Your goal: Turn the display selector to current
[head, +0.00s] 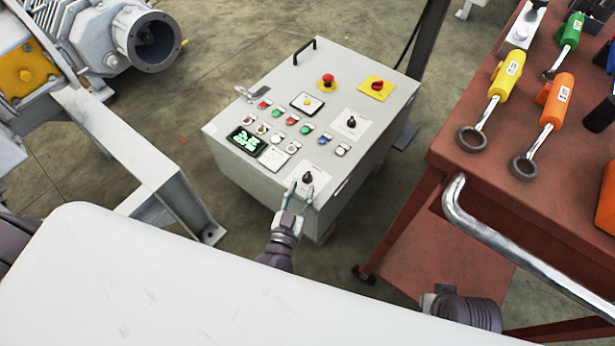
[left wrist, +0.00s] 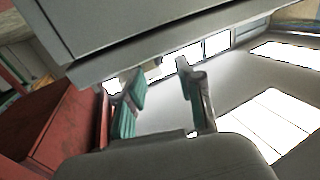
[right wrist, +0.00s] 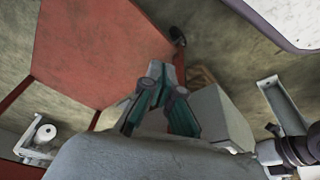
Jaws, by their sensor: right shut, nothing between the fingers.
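The control box (head: 250,180) stands on the floor with its sloped panel facing up. A black selector knob (head: 307,177) on a pale plate sits at the panel's near edge; a second black knob (head: 351,122) sits farther back. Their labels are too small to read. My left gripper (head: 298,188) is open at the near edge, its fingertips close beside the nearer knob; contact cannot be told. The left wrist view shows its fingers (left wrist: 158,84) apart below a grey box face (left wrist: 170,30), with no knob visible. My right gripper (right wrist: 158,72) is shut and empty, away from the panel.
The panel also carries a lit green display (head: 246,141), several coloured buttons, a red emergency button (head: 327,81) and a red knob on yellow (head: 376,86). A red tool cart (head: 470,190) stands at right. Grey machinery (head: 100,45) stands at left.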

